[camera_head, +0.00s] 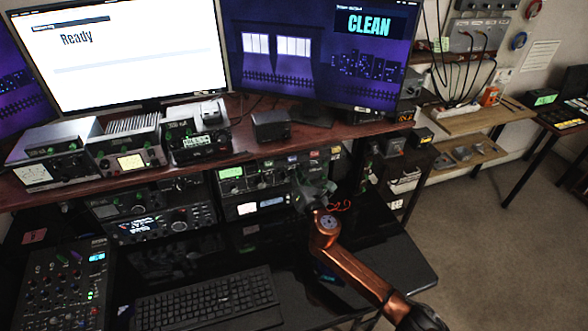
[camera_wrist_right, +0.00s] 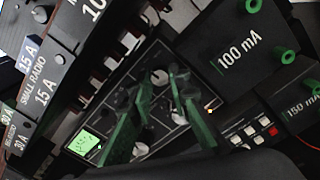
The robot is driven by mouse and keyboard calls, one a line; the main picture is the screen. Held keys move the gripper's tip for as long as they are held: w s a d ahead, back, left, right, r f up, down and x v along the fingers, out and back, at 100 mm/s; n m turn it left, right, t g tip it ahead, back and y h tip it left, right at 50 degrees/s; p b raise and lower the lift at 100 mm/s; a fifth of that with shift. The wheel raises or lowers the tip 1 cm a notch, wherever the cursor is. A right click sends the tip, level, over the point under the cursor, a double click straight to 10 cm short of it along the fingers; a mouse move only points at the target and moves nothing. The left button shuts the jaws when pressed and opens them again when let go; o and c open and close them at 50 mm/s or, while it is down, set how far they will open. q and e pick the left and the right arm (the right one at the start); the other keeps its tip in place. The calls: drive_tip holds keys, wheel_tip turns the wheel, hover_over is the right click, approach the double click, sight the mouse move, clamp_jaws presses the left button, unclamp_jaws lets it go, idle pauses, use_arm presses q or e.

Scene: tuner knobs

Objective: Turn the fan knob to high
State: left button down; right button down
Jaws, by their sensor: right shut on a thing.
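A dark radio panel (camera_head: 262,178) with a small green display and several knobs stands under the shelf in the head view. The same panel fills the middle of the wrist view, its green display (camera_wrist_right: 83,143) at lower left. My right gripper (camera_head: 318,188) is at the panel's right end. In the wrist view the green fingers of my right gripper (camera_wrist_right: 161,82) are closed on a light knob (camera_wrist_right: 159,77). I cannot read a label that says which knob is the fan knob or its setting. My left gripper is not in view.
A keyboard (camera_head: 207,301) and a mixer (camera_head: 62,288) lie on the desk. Several devices line the shelf below the screens reading Ready (camera_head: 130,60) and CLEAN (camera_head: 310,60).

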drive_tip(key=shift+f+m+h+p, duration=0.1)
drive_tip(key=shift+m+h+p, duration=0.2)
drive_tip(key=shift+m, duration=4.5)
drive_tip(key=c, duration=2.1)
unclamp_jaws()
drive_tip(key=v, duration=1.2)
drive_tip(key=shift+f, duration=0.15)
